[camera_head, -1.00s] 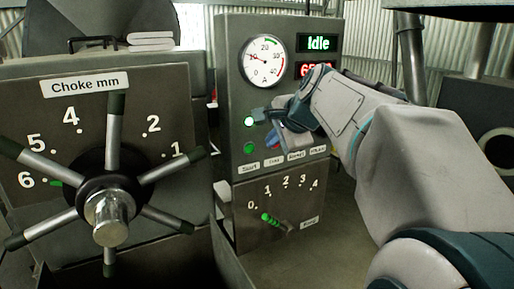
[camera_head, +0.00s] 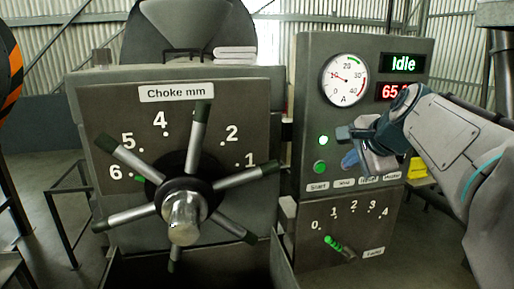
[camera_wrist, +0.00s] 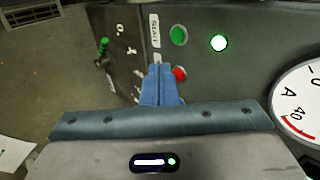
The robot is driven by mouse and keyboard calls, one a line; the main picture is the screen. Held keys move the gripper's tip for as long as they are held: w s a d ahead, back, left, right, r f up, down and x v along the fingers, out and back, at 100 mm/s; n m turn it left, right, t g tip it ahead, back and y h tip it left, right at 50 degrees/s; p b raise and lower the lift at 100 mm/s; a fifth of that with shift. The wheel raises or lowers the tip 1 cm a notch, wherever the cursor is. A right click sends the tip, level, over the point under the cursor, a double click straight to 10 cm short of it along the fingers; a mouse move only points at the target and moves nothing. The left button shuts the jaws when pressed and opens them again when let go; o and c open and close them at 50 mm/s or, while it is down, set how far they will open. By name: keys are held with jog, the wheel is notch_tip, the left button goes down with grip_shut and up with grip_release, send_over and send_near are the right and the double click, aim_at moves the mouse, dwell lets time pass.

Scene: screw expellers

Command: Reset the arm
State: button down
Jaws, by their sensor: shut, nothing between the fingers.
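My gripper (camera_head: 347,158) is in front of the button row of the control panel (camera_head: 310,75), with my arm coming in from the right. In the wrist view its blue fingers (camera_wrist: 161,84) are together, with nothing between them. They overlap the view of a red button (camera_wrist: 180,73); I cannot tell whether they touch it. A green button (camera_head: 320,167) and a lit green lamp (camera_head: 323,140) show left of the gripper.
The choke handwheel (camera_head: 183,200) with several spokes stands at left. A lever with a green grip (camera_head: 333,242) sits below the buttons, near the 0 to 1 marks. A round gauge (camera_head: 345,79) is above.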

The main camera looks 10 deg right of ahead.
jog(key=s+a+f+n+g, duration=0.3)
jog(key=s+a+f+n, duration=0.5)
jog(key=f, duration=0.3)
jog(key=s+a+f+n+g, duration=0.3)
jog(key=s+a+f+n, duration=0.5)
jog(key=f, duration=0.4)
jog(key=shift+s+n, duration=0.55)
jog(key=shift+n, duration=0.35)
jog(key=shift+f, duration=0.1)
